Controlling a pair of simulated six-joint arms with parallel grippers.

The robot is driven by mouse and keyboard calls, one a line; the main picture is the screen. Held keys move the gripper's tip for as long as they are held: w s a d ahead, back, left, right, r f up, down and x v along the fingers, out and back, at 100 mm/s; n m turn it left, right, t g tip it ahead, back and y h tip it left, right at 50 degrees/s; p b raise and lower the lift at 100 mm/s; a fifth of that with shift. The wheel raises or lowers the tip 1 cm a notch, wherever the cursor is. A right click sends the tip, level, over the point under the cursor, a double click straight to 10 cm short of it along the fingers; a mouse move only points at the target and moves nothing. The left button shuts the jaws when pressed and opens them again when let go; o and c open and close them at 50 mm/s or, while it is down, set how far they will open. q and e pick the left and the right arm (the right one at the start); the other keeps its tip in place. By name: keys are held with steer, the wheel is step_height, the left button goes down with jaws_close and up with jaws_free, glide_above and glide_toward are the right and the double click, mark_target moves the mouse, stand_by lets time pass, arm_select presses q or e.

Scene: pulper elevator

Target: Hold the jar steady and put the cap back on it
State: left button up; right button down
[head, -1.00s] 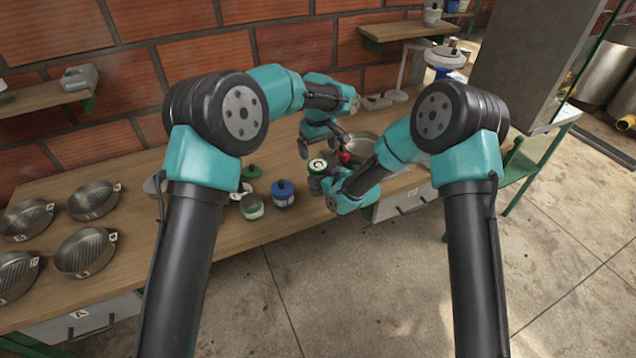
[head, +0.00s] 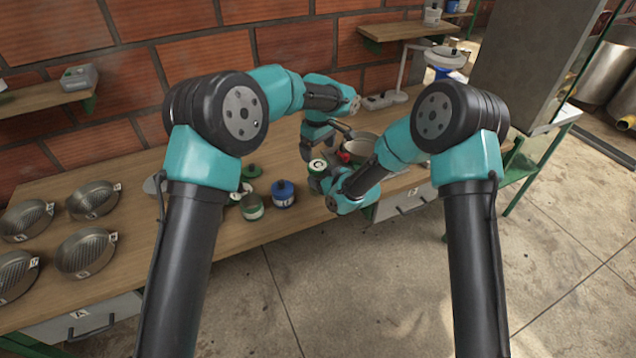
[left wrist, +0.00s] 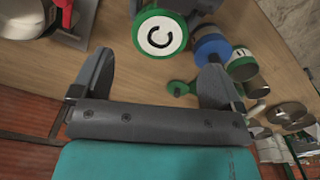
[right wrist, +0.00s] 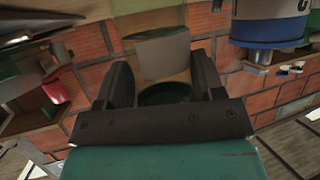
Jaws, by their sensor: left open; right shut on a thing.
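A jar (head: 317,166) with a green rim is held up near the bench's front edge; its white face marked C (left wrist: 160,36) shows in the left wrist view. I cannot tell whether that face is a cap. My right gripper (right wrist: 162,72) is shut on the jar, whose pale side (right wrist: 160,48) shows between its fingers. My left gripper (left wrist: 156,64) is open and empty, just behind and above the jar, apart from it. A loose green cap (head: 251,171) with a knob lies on the bench to the left; it also shows in the left wrist view (left wrist: 180,88).
A blue-capped jar (head: 284,194) and a green-banded jar (head: 252,207) stand left of the held jar. A metal pan (head: 362,146) and a red item (head: 345,157) lie close on the right. Several sieves (head: 86,252) fill the bench's left end.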

mark_target(318, 165)
arm_select(q)
steer(key=shift+f, duration=3.05)
steer(key=shift+c, duration=0.2)
steer(key=c, duration=0.8)
steer(key=o, duration=0.9)
steer(key=shift+r, duration=0.1)
steer(key=shift+r, duration=2.2)
steer(key=shift+r, duration=1.8)
steer(key=shift+c, duration=0.3)
